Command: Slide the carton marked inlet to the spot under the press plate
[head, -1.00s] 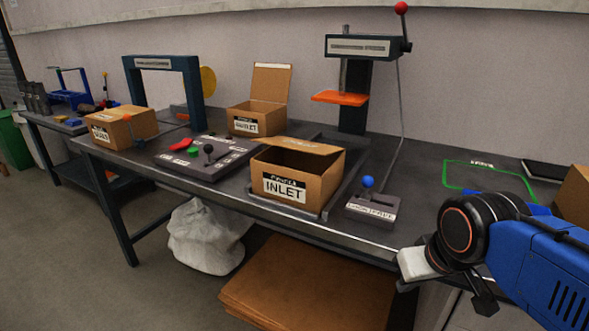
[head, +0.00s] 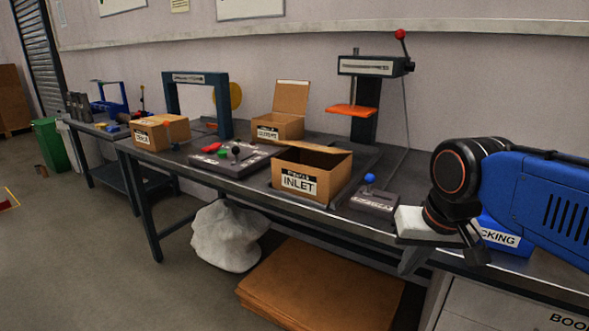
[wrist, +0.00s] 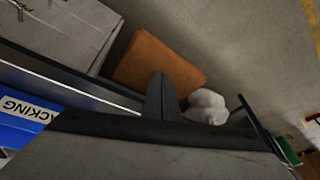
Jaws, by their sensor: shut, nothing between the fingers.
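The open carton marked INLET (head: 325,182) stands upright on the dark workbench in the head view, near its front edge, with a flap raised. The orange press plate (head: 352,111) hangs from the press (head: 374,66) behind it and slightly right, so the carton is in front of the plate, not under it. The bench spot below the plate is partly hidden by the carton. My gripper (head: 478,258) is at the bench's right front, well right of the carton and touching nothing that I can see. Its fingers show shut and empty in the wrist view (wrist: 162,88).
A lever box with a blue knob (head: 372,196) stands right of the carton. A control panel (head: 228,158) lies left of it. Another open carton (head: 278,127) is behind. A blue PACKING bin (head: 500,236) is beside my arm. A white sack (head: 228,235) and brown sheets (head: 320,290) lie below.

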